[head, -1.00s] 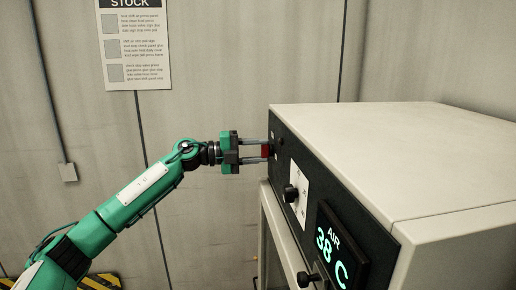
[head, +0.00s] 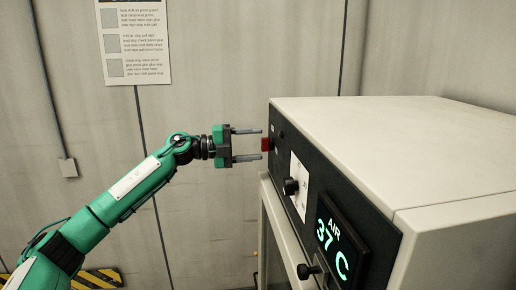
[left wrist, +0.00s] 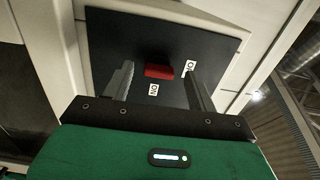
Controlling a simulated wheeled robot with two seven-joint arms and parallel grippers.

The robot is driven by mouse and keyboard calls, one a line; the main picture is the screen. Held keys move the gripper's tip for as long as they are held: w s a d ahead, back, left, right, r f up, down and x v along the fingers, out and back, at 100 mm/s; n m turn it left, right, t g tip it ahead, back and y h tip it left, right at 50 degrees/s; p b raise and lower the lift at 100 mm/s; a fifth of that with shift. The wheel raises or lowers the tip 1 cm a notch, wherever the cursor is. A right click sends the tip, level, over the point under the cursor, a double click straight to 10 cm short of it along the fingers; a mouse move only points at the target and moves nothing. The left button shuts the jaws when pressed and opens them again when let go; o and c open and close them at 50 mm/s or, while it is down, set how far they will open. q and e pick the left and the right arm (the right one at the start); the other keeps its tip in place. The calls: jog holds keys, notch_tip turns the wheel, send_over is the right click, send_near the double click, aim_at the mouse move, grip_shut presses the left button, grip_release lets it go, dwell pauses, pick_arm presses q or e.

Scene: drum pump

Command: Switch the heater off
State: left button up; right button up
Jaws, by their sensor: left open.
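The heater is a pale cabinet (head: 400,140) with a dark front panel on the right in the head view. Its red switch (head: 265,145) sits at the far end of that panel. It also shows in the left wrist view (left wrist: 159,71), beside small white labels whose text I cannot read surely. My left gripper (head: 261,143) is open and empty, its fingers pointing at the panel just short of the switch. In the left wrist view the switch lies between the fingers. Which way the switch is tipped I cannot tell. My right gripper is out of view.
The panel also carries a black knob (head: 290,186) on a white dial plate and a lit display (head: 333,240) reading AIR 37 C. A second black knob or handle (head: 306,271) sits lower. A poster (head: 135,42) hangs on the wall behind. Open room lies left of the cabinet.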

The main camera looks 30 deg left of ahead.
pick_arm(q)
jog(key=b+v, duration=0.5)
jog(key=v, duration=0.7)
jog(key=shift+f, duration=0.1)
